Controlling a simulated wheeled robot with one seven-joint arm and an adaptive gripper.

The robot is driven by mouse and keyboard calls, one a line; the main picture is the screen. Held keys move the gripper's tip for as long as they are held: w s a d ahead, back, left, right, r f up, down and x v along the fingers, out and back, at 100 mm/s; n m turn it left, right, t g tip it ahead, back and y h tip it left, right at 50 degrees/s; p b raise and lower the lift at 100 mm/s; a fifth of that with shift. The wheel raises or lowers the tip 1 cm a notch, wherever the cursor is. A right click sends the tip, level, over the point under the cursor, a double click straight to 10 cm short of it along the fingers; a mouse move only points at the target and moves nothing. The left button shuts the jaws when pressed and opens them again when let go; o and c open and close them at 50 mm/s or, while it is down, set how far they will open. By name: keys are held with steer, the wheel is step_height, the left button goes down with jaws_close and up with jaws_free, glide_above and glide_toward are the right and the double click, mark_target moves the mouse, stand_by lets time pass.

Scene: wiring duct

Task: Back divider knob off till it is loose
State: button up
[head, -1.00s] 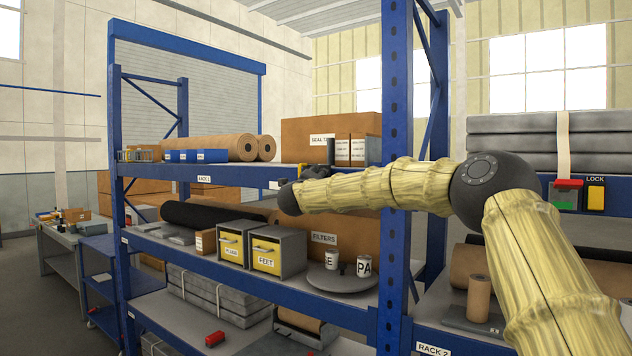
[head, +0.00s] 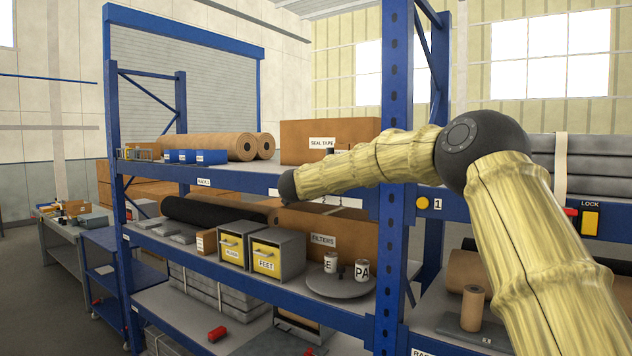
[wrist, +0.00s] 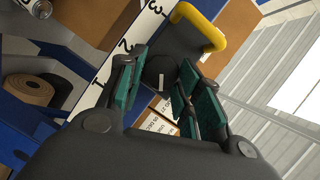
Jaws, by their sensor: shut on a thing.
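In the wrist view the dark round divider knob (wrist: 160,73), with a small white mark, sits between the teal pads of my gripper (wrist: 160,84). The gripper is shut on it. Behind the knob is a dark grey divider plate (wrist: 180,45) with a bent yellow handle (wrist: 208,30). A white number strip (wrist: 122,52) runs beside it on the shelf edge. How far the knob is turned cannot be told. In the head view my arm hides the gripper and knob.
The blue rack holds a seal tape carton (head: 312,130) and blue bins (head: 196,157) on the upper shelf. Yellow-fronted drawers (head: 262,250) and a round tray (head: 341,285) stand below. A blue upright (head: 394,250) stands close to my arm.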

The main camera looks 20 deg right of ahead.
steer(key=shift+n+g, duration=0.3)
steer(key=shift+n, duration=0.4)
steer(key=shift+f, duration=0.1)
steer(key=o, duration=1)
steer(key=shift+a, duration=0.1)
steer(key=v, duration=1.2)
steer(key=shift+w+r, duration=0.1)
steer(key=shift+r, duration=0.1)
